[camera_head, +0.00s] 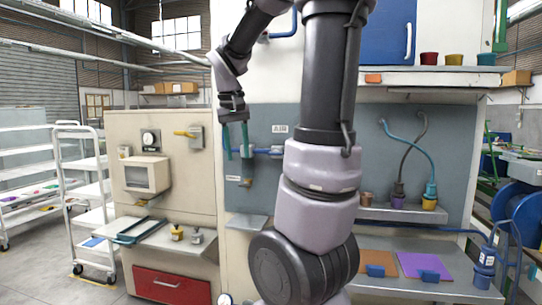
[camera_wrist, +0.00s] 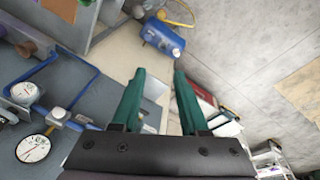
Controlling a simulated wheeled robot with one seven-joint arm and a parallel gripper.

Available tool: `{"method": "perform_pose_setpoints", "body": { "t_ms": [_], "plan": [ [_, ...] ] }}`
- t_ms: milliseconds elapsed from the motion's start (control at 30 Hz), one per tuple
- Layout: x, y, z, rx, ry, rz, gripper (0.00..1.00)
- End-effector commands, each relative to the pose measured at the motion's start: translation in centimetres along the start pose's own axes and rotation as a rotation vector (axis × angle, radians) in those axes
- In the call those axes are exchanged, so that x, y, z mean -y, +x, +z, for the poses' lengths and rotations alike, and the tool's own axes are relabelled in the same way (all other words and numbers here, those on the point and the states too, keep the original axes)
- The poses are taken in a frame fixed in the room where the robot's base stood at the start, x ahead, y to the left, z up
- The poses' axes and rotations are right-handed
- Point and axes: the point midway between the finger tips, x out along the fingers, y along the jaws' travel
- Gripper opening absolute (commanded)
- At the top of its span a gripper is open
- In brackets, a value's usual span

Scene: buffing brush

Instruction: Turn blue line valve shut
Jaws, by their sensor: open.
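A blue line (camera_head: 268,151) runs across the grey back panel in the head view, and my arm hides its right part. My gripper (camera_head: 236,148) is open and empty, its green fingers pointing down in front of the panel at the line's left end. I cannot tell whether they touch it. In the wrist view my gripper (camera_wrist: 160,76) has nothing between its fingers. There a bent blue pipe (camera_wrist: 92,82) with fittings lies to the left, apart from the fingers. The valve's handle is not clearly seen.
A beige cabinet (camera_head: 123,221) with a yellow-handled fitting (camera_head: 184,134) stands left of the panel. A blue canister (camera_wrist: 162,38) shows beyond the fingers. Shelves with cups (camera_head: 429,59) are at right.

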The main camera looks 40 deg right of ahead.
Motion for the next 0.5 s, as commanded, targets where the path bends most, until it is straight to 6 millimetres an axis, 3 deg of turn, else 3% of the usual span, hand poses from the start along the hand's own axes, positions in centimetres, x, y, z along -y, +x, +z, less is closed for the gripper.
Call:
{"method": "perform_pose_setpoints", "body": {
  "t_ms": [33,300,500],
  "plan": [
    [-0.9,1.3,-2.0,0.046,-0.005,0.078,0.44],
    [-6.3,6.2,-11.1,0.219,-0.017,0.54,0.44],
    [-8.7,9.0,-17.5,0.281,-0.021,0.925,0.44]
  ]
}}
